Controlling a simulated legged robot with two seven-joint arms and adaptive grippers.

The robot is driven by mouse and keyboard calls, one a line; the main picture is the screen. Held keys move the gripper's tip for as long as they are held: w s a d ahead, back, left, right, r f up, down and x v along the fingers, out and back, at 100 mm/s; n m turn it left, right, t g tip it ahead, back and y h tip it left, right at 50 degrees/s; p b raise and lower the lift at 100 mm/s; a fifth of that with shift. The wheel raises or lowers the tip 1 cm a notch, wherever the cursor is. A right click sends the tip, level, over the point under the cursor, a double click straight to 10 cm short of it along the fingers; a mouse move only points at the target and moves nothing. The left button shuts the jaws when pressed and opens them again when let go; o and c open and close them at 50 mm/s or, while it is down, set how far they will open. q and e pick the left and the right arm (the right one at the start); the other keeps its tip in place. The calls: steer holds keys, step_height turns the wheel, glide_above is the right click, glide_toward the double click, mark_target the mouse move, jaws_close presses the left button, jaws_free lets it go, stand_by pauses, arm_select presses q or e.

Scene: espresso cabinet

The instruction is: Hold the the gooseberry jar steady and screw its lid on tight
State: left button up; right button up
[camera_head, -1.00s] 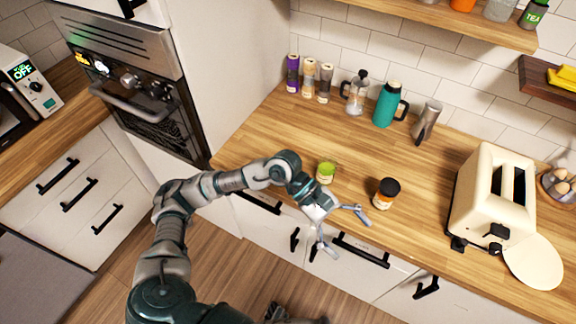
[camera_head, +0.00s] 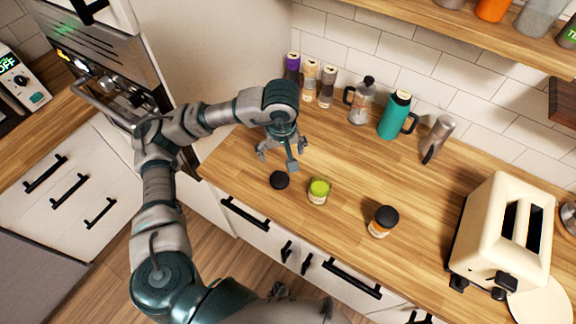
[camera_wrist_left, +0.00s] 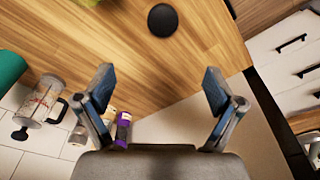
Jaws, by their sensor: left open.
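The gooseberry jar (camera_head: 319,191) is a small jar with bright green contents, standing upright and uncovered near the counter's front edge. A round black lid (camera_head: 279,180) lies flat on the counter to its left, apart from it. The lid also shows at the top of the left wrist view (camera_wrist_left: 162,19), with a sliver of green at the top edge. My left gripper (camera_head: 280,156) is open and empty above the counter, just behind the lid. Its spread fingers (camera_wrist_left: 160,85) have only bare wood between them. My right gripper is not in view.
An orange jar with a black lid (camera_head: 383,221) stands right of the green jar. A cream toaster (camera_head: 497,232) is farther right. Spice bottles (camera_head: 310,82), a French press (camera_head: 360,101), a teal flask (camera_head: 396,116) and a metal vessel (camera_head: 438,138) line the wall. The middle counter is clear.

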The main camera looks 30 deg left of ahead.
arm_select(q)
steer(key=b, duration=0.2)
glide_above(279, 179)
steer(key=f, duration=1.1)
steer(key=shift+d, duration=0.35)
steer(key=shift+w+f, duration=0.15)
steer(key=shift+f, duration=0.25)
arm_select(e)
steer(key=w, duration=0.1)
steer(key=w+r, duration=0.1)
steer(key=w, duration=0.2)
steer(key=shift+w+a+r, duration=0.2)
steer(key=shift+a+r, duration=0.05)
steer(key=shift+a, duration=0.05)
arm_select(q)
steer(key=shift+f, duration=0.25)
steer(key=f, duration=0.3)
steer(key=shift+s+a+f+p, duration=0.25)
steer(key=shift+f+p, duration=0.05)
steer(key=shift+p, duration=0.1)
steer(key=shift+w+f, duration=0.1)
steer(key=shift+f, duration=0.45)
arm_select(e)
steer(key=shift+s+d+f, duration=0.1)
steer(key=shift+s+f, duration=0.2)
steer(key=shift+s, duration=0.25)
